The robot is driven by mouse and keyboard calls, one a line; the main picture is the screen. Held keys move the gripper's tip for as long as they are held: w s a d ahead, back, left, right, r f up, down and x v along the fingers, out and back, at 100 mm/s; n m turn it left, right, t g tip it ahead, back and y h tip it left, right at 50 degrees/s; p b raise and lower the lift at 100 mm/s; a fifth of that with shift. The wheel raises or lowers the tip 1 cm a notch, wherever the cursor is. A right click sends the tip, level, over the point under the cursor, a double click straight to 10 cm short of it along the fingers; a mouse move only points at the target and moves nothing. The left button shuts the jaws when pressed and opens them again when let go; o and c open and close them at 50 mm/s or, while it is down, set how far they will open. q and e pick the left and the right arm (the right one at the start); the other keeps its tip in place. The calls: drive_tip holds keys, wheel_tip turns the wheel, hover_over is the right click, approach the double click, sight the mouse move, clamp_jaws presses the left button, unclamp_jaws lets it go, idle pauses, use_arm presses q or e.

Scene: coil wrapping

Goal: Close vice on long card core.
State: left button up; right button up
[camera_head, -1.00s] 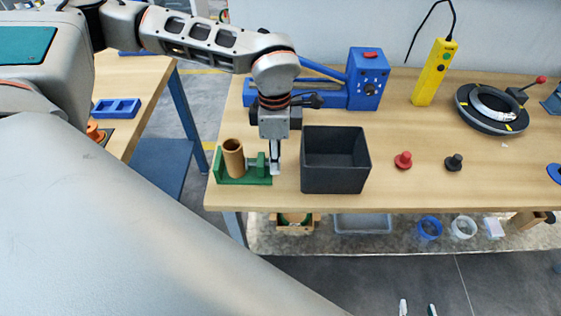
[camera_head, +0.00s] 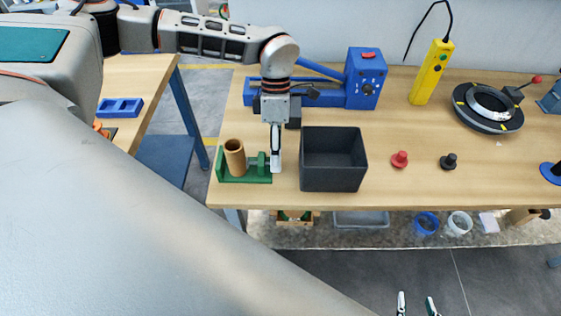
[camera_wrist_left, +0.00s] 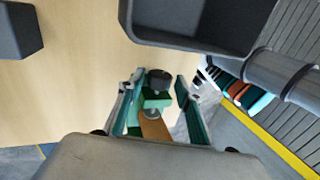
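The green vice (camera_head: 245,179) sits at the table's front left corner. The long card core (camera_head: 235,158), a brown tube, stands upright between its jaws. Whether the jaws touch it is not clear. My left gripper (camera_head: 275,160) points down at the vice's right end. In the left wrist view its two fingers (camera_wrist_left: 158,105) are apart, on either side of the vice's dark round knob (camera_wrist_left: 158,80); no contact with it is clear. The core (camera_wrist_left: 154,129) also shows there, partly hidden by the gripper body. My right gripper (camera_head: 416,304) shows only two separated fingertips at the bottom edge.
A black open bin (camera_head: 334,182) stands close to the right of my left gripper. A blue machine (camera_head: 362,80) is behind it. Red (camera_head: 400,159) and black (camera_head: 448,161) knobbed pieces stand farther right. The front table edge is just before the vice.

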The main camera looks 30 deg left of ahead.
use_arm(q)
drive_tip(key=shift+s+d+t+y+b, duration=0.15)
drive_tip(key=shift+s+t+y+b, duration=0.2)
drive_tip(key=shift+t+y, duration=0.5)
drive_tip(key=shift+t, duration=0.45)
drive_tip(key=shift+t+b, duration=0.3)
drive_tip(key=shift+b, duration=0.05)
